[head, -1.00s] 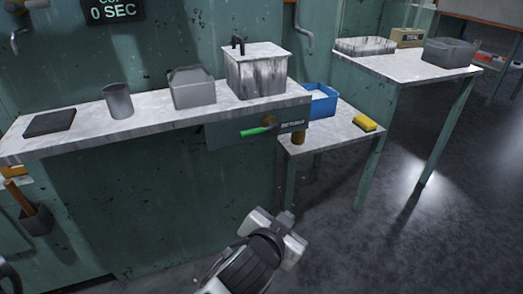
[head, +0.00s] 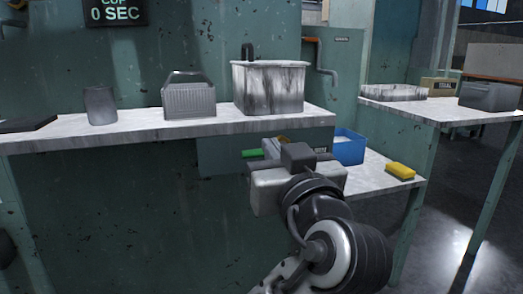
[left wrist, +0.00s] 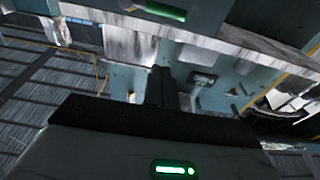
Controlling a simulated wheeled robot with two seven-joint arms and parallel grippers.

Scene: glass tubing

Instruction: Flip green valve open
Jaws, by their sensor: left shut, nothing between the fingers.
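The green valve handle (head: 251,153) shows in the head view just left of my gripper, below the front edge of the long shelf. Its brass-coloured hub (head: 283,139) is mostly hidden behind the gripper. My left gripper (head: 271,149) is in front of the valve panel, shut and empty, with its tips close to the handle; I cannot tell whether they touch it. In the left wrist view the shut fingers (left wrist: 160,84) point ahead, and a green bar (left wrist: 165,11) that looks like the handle is at the top edge. My right gripper is not in view.
The long shelf (head: 140,131) holds a grey cup (head: 100,106), a ribbed grey container (head: 189,101) and a stained square tank (head: 270,88). A blue bin (head: 348,148) and a yellow sponge (head: 400,171) sit on the lower table at right.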

